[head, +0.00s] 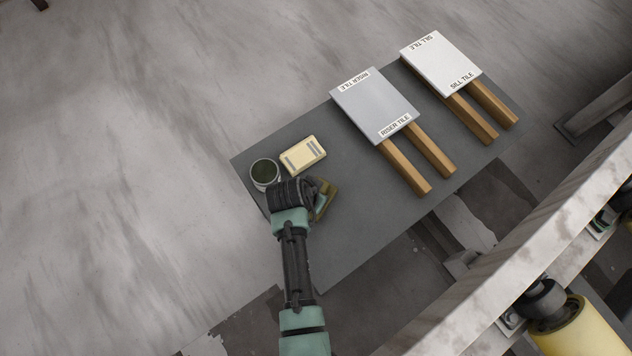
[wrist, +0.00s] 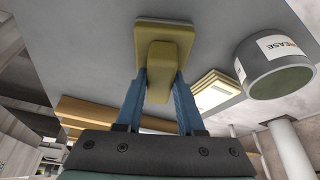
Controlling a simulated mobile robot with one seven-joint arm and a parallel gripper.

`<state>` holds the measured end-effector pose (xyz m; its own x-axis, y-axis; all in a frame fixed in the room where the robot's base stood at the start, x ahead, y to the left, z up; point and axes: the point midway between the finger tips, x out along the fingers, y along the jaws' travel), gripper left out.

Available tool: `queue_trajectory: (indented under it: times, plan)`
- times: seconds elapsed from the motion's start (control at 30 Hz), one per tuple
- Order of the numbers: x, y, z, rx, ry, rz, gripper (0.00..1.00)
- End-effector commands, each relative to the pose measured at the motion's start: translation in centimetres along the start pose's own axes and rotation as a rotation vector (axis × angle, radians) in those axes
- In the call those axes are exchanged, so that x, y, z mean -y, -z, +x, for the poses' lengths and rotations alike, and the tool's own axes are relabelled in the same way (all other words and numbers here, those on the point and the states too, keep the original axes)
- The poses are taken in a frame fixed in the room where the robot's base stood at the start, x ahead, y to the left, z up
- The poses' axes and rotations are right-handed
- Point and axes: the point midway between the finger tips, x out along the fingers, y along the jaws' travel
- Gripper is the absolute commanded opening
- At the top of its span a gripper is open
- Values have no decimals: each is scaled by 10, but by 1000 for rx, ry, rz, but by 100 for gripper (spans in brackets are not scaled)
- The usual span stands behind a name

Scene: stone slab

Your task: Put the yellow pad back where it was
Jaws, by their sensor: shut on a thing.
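The yellow pad (head: 327,203) is olive-yellow, a flat base with a narrower block-shaped grip. It is partly hidden behind my wrist in the head view. In the wrist view the pad (wrist: 165,45) shows whole, with its grip between the two blue fingers. My gripper (head: 318,197) is shut on that grip; its fingers (wrist: 160,80) show clearly in the wrist view. The pad is over the near left part of the dark grey board (head: 350,235). I cannot tell whether its base touches the board.
A grease tin (head: 265,174) and a cream block with grey stripes (head: 303,154) stand close by, up and left of the pad. A riser tile (head: 375,103) and a sill tile (head: 440,63) rest on wooden bars to the right. The board's middle is clear.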

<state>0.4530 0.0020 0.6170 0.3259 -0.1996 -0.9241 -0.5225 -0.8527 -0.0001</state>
Motion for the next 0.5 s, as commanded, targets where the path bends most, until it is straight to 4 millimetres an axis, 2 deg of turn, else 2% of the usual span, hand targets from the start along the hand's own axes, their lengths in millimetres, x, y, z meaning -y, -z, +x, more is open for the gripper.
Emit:
queue_trajectory:
  times: [0.33, 0.37, 0.5]
  plan:
    - [0, -1, 4, -1, 0, 1, 0]
    - [0, -1, 4, -1, 0, 1, 39]
    - [0, -1, 3, -1, 0, 1, 64]
